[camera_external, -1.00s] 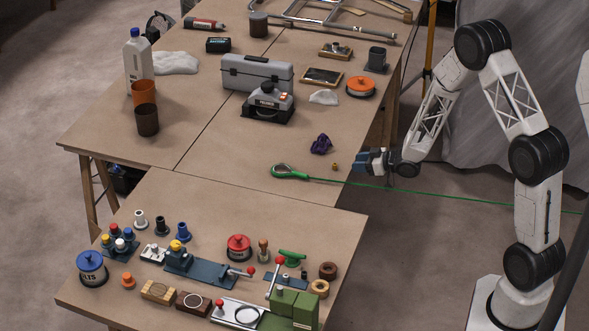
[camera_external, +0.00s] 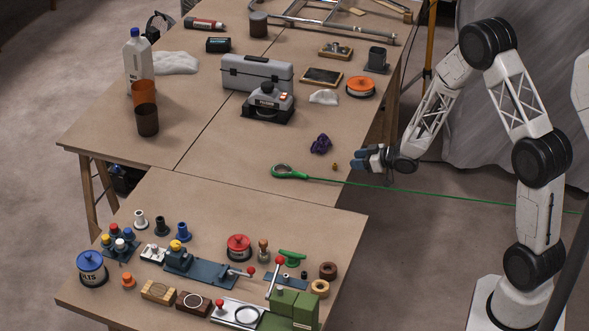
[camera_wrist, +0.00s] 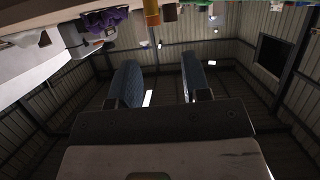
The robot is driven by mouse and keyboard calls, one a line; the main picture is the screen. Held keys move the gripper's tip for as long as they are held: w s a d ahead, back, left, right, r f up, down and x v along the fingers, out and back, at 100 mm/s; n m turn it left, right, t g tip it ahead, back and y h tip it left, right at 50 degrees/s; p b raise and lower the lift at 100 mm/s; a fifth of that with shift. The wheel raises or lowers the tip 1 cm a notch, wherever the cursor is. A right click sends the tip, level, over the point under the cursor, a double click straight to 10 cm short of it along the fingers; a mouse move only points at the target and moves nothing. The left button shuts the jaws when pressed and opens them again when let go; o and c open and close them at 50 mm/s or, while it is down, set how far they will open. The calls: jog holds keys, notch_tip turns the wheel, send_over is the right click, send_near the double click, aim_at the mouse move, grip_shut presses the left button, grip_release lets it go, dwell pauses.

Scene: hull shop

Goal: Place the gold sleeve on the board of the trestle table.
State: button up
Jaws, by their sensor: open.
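The small gold sleeve (camera_external: 334,167) stands near the right edge of the trestle table's board (camera_external: 235,155), just right of a crumpled purple cloth (camera_external: 320,144). My gripper (camera_external: 358,161) is at that edge, a short way right of the sleeve, its fingers pointing left toward it. The wrist view looks upside down.
A green-handled tool (camera_external: 290,172) with a green line trailing right lies below the sleeve. A grey toolbox (camera_external: 257,74) and a dark device (camera_external: 267,103) stand further back. The front table (camera_external: 215,205) holds several fixtures and stampers. Board left of the purple cloth is clear.

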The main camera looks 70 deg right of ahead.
jog(key=s+a+r+g+h, duration=0.1)
jog(key=s+a+r+g, duration=0.25)
jog(key=a+r, duration=0.6)
jog(key=s+a+r+g+h, duration=0.15)
jog(key=s+a+r, duration=0.35)
jog(key=a+r, duration=0.5)
jog(key=s+a+r+g+y, duration=0.1)
jog(key=s+a+r+g, duration=0.1)
jog(key=s+a, duration=0.4)
jog(key=s+a+r+g, duration=0.2)
jog(key=s+a+r, duration=0.2)
jog(key=s, duration=0.8)
jog(key=s+a+r+g+y, duration=0.1)
jog(key=s+a+r+g, duration=0.1)
jog(key=s+a, duration=0.6)
jog(key=shift+s+a+r+y, duration=0.35)
jog(key=shift+s+r, duration=0.1)
jog(key=shift+r, duration=0.2)
jog(key=shift+o, duration=0.5)
jog(key=shift+w, duration=0.1)
